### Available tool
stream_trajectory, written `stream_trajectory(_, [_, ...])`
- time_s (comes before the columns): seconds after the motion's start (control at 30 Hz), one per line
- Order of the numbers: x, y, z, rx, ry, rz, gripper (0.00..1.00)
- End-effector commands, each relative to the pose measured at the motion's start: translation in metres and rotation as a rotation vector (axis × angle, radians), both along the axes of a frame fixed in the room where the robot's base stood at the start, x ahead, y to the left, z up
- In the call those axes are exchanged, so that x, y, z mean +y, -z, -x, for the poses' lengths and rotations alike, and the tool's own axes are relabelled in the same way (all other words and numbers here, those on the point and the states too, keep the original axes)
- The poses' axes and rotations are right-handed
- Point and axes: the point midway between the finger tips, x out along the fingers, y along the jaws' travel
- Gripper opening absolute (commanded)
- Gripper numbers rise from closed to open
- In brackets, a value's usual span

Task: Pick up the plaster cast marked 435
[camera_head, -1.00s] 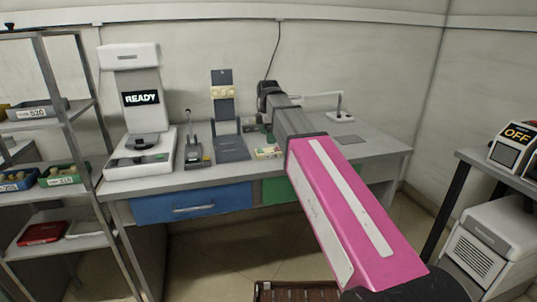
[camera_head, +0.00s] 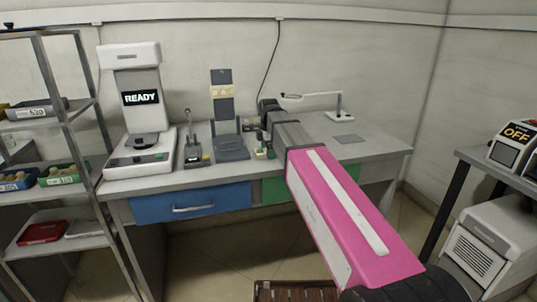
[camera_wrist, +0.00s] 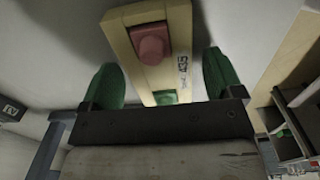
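A cream plaster cast (camera_wrist: 165,50) with a red raised block and a small green block on its face shows in the wrist view. The cast lies between the two green fingers of my gripper (camera_wrist: 162,80), with a gap at each side. My gripper is open. In the head view my gripper (camera_head: 264,143) is low over the bench, right of the dark stand, and hides most of the cast.
The grey bench (camera_head: 375,149) holds a READY device (camera_head: 137,110), a small handled tool (camera_head: 194,150) and a dark upright stand (camera_head: 224,120) bearing a cream piece. A lamp-like arm (camera_head: 325,97) stands behind. Shelves with bins are at left, an OFF machine (camera_head: 512,145) at right.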

Motion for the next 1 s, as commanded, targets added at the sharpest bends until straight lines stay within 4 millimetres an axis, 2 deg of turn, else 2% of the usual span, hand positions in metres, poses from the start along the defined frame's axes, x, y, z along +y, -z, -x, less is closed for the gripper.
stream_trajectory(0.03, [0.0, 0.0, 0.0, 0.0, 0.0, 0.0, 0.69])
stream_trajectory(0.13, [0.0, 0.0, 0.0, 0.0, 0.0, 0.0, 0.36])
stream_trajectory(0.17, [0.0, 0.0, 0.0, 0.0, 0.0, 0.0, 0.33])
stream_trajectory(0.57, [0.0, -0.004, 0.0, -0.001, 0.0, 0.0, 0.33])
stream_trajectory(1.0, [0.0, -0.04, -0.001, -0.002, 0.0, -0.001, 0.33])
